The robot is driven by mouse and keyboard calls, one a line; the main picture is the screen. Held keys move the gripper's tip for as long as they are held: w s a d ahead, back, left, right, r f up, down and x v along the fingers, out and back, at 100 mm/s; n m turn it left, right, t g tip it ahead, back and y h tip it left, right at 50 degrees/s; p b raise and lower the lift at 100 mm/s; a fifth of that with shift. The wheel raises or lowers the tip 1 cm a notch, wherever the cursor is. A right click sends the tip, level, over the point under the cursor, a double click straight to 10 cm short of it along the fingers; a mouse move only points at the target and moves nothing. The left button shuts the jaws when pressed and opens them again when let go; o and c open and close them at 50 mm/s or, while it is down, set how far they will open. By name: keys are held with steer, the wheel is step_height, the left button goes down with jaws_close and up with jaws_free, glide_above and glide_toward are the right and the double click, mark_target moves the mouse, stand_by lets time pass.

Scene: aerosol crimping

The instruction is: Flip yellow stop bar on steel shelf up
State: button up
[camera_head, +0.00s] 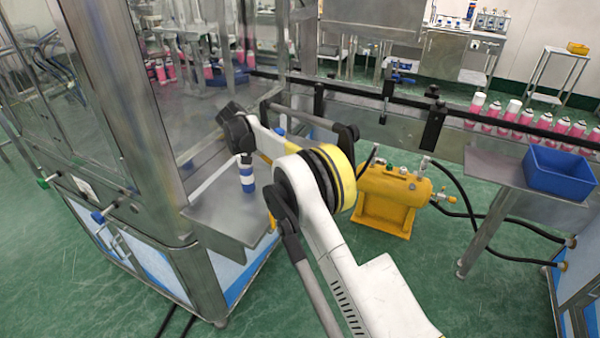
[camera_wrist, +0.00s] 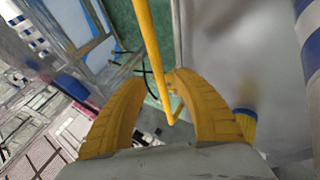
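The yellow stop bar (camera_wrist: 150,45) shows in the wrist view as a thin rod running down from the top edge, with a bent end low between my fingers. My gripper (camera_wrist: 160,77) has its two yellow fingers apart, one on each side of the bar. I cannot tell whether either finger touches it. The steel shelf (camera_head: 212,222) juts from the machine in the head view, and its grey surface (camera_wrist: 232,45) fills the right of the wrist view. In the head view, a small yellow piece shows at the shelf's right edge, and my arm mostly hides my gripper.
A blue-and-white striped cylinder (camera_head: 247,178) stands on the shelf close to my arm. A steel-framed machine (camera_head: 120,110) rises at the left. A yellow tank (camera_head: 392,195) with black hoses stands behind my arm. A blue bin (camera_head: 560,172) sits on a side table at right.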

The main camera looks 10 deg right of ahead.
steer(key=v, duration=0.8)
steer(key=shift+r, duration=0.1)
steer(key=s+d+r+n+t+y, duration=0.1)
steer(key=s+d+r, duration=0.2)
steer(key=r, duration=0.2)
steer(key=s+d+r+n+y, duration=0.1)
steer(key=s+d+r, duration=0.2)
steer(key=r, duration=0.2)
steer(key=s+d+r+n+t+y+b, duration=0.1)
steer(key=s+d+r+n+t+y, duration=0.25)
steer(key=s, duration=0.85)
steer(key=s+d+f+t+y, duration=0.1)
steer(key=s+f, duration=0.3)
steer(key=s, duration=0.7)
steer(key=s+d+f+t+y, duration=0.1)
steer(key=s+f, duration=0.3)
steer(key=s, duration=0.8)
steer(key=shift+d+f+t+b, duration=0.35)
steer(key=shift+d+f+b, duration=0.05)
steer(key=shift+d+b, duration=0.1)
